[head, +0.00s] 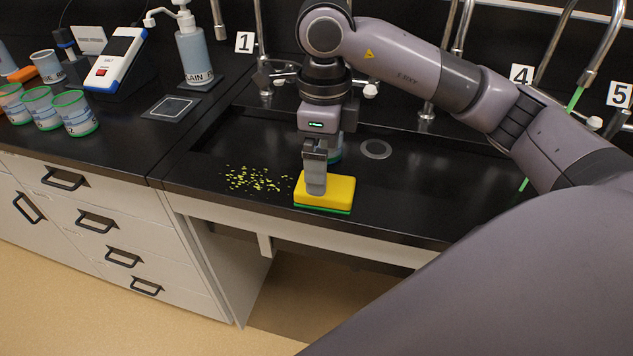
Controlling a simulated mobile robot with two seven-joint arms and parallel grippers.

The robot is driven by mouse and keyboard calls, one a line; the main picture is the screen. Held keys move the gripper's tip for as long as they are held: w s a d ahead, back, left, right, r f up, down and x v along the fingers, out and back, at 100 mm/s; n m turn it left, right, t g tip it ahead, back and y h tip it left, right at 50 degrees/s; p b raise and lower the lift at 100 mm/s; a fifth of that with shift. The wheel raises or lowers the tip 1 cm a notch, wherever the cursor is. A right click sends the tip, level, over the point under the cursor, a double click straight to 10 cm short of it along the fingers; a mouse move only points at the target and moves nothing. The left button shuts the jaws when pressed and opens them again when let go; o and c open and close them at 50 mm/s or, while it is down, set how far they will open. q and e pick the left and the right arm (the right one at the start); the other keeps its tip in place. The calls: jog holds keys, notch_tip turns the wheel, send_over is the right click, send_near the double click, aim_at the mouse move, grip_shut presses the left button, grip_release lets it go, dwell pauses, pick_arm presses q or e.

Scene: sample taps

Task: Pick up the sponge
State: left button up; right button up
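The sponge (336,192), yellow on top with a green underside, lies flat near the front edge of the black counter. My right gripper (316,183) comes in from the right and points straight down at the sponge's left half. Its near finger overlaps the yellow top in the picture; the other finger is hidden behind it, so I cannot tell whether it grips. My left gripper is not in view.
Yellow-green crumbs (256,180) lie just left of the sponge. A cup partly hidden behind my gripper and a round drain (376,149) are farther back. Several taps line the back. A soap bottle (196,58) and green-rimmed cups (75,113) stand on the left counter.

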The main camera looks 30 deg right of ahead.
jog(key=f, duration=0.6)
jog(key=shift+s+d+p, duration=0.1)
jog(key=shift+d+p, duration=0.15)
jog(key=shift+p, duration=0.1)
jog(key=c, duration=1)
